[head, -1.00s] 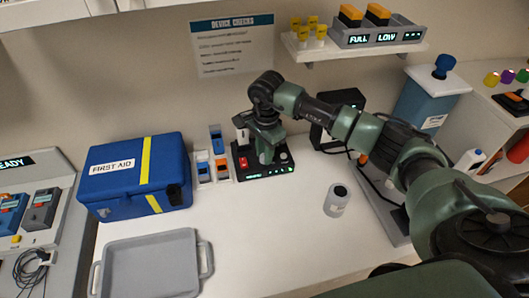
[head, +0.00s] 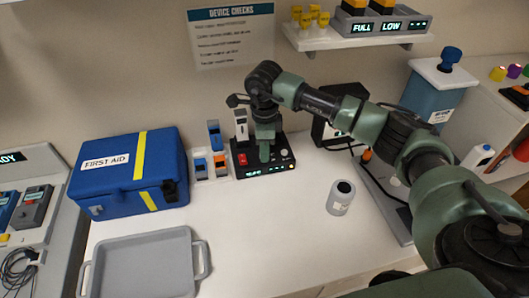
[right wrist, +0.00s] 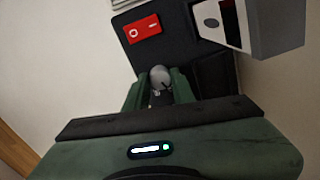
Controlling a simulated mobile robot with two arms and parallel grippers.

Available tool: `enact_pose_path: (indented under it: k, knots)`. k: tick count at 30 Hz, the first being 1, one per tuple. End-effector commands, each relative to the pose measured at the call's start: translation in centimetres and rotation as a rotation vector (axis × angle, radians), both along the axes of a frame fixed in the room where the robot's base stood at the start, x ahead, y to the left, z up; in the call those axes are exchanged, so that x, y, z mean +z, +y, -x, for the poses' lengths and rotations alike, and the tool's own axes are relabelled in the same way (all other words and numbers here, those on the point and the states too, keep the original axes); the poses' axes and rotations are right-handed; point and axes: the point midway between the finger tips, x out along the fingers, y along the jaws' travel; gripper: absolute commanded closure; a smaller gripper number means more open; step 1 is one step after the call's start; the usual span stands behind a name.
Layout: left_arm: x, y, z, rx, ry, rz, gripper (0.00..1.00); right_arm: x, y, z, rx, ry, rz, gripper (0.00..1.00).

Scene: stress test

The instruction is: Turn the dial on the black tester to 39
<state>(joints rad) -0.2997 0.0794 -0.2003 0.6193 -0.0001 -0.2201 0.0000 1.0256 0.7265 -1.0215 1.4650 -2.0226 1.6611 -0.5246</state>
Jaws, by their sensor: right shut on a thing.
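The black tester (head: 282,166) stands on the white counter against the wall, with a red switch (head: 243,159) and a small lit display (head: 255,174) whose digits are too small to read. A pale grey device (head: 241,124) stands upright at the tester's back left. My right gripper (head: 264,157) points down over the middle of the tester and hides the dial in the head view. In the right wrist view, the grey round dial (right wrist: 160,76) sits between the green fingers of my right gripper (right wrist: 160,88), which are shut on it. My left gripper is not in view.
A rack with small blue and orange devices (head: 202,172) stands just left of the tester. A blue first aid box (head: 115,180) and a grey tray (head: 145,262) lie further left. The counter in front is clear.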

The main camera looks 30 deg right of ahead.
Motion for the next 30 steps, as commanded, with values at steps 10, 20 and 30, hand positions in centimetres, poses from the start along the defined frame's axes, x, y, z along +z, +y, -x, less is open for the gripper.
enact_pose_path:
  k: [10, 20, 30]
  knots:
    - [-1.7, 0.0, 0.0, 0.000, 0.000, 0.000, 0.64, 0.0, 0.0, -0.2, -0.329, -0.005, -0.001, 1.00]
    - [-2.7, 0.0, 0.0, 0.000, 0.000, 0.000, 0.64, 0.0, 0.0, -0.2, -0.630, -0.004, 0.000, 1.00]
    - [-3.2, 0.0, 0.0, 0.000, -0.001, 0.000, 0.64, 0.1, 0.0, -0.2, -0.848, -0.004, 0.000, 1.00]
